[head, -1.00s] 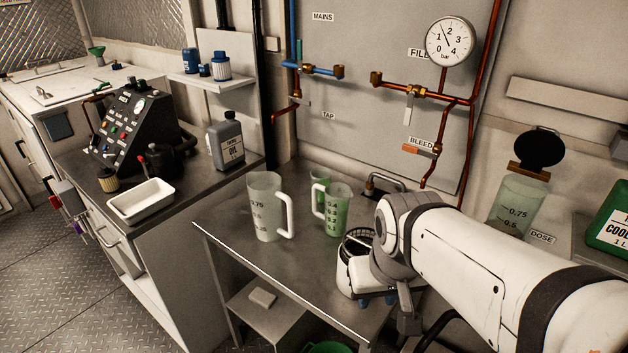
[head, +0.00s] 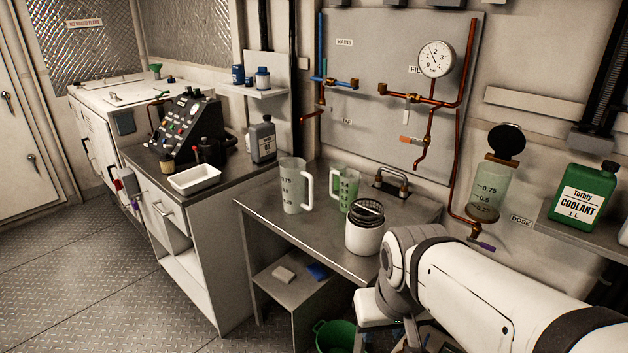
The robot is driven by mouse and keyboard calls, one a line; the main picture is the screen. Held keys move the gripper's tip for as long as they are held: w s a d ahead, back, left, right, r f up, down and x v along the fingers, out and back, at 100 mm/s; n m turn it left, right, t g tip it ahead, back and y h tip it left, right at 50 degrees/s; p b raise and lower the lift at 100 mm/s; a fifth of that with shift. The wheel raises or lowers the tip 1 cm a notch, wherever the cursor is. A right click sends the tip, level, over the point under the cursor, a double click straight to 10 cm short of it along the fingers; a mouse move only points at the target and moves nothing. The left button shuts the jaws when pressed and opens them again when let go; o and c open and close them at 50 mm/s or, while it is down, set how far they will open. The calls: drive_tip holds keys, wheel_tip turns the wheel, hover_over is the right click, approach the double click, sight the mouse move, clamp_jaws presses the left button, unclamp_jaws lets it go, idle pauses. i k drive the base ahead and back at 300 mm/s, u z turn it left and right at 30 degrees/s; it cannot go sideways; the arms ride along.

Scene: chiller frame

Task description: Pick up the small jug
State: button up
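The small jug (head: 347,187) is clear with a green tint and dark markings. It stands upright on the steel table (head: 262,209), behind and left of a white canister with a black wire basket (head: 363,238), which hides part of it. A larger clear jug (head: 291,188) with a handle on its right stands left of the small jug. My gripper (head: 374,325) is low in the picture, in front of the table and away from the small jug. Its fingers are mostly hidden or cut off, so I cannot tell whether it is open.
A metal loop handle (head: 391,181) is at the table's back, below copper pipes and a gauge (head: 435,59). A dosing cylinder (head: 489,193) and a coolant can (head: 577,197) are at right. A green bucket (head: 335,337) is on the floor. The table's left front is clear.

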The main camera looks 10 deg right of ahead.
sight(344, 190)
drive_tip(key=u, duration=1.75)
drive_tip(key=i, duration=2.15)
drive_tip(key=z, duration=3.45)
drive_tip(key=i, duration=1)
drive_tip(key=u, duration=0.15)
